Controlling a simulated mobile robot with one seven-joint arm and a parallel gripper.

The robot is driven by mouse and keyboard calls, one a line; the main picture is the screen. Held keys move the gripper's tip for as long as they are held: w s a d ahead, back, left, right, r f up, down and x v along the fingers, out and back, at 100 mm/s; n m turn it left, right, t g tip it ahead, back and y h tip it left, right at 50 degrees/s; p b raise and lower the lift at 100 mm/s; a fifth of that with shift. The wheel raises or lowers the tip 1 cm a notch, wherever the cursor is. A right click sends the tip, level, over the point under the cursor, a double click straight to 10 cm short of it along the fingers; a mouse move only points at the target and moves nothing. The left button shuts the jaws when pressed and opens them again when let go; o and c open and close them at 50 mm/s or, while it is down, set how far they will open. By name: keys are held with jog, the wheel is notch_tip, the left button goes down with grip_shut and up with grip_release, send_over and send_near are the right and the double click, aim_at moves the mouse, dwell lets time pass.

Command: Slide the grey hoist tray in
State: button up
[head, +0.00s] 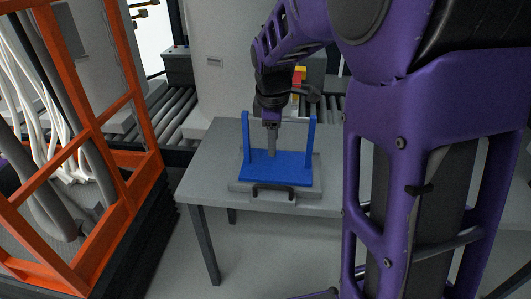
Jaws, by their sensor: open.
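The grey hoist tray (239,187) lies on a light grey table in the head view. It has a black handle (273,192) along its front edge. A blue cradle (293,172) with a flat base and two upright posts sits on the tray. My gripper (272,154) points down between the two posts, above or close to the blue base, behind the handle as seen here. It is open and seems to hold nothing. I cannot tell whether its fingertips touch the base.
The grey table (208,160) has bare room left of the tray. An orange frame (140,125) with cables stands at the left. A roller conveyor (177,105) runs behind the table. Red and yellow items (298,76) show behind my arm. My own purple arm hides the right side.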

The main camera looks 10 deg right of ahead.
aim_at(273, 186)
jog(key=b+x, duration=0.1)
jog(key=x, duration=1.1)
jog(key=s+b+x, duration=0.1)
jog(key=x, duration=0.4)
jog(key=shift+a+f+b, duration=0.15)
jog(key=shift+f+b, duration=0.2)
jog(key=shift+f, duration=0.15)
jog(key=shift+c, duration=0.3)
grip_shut()
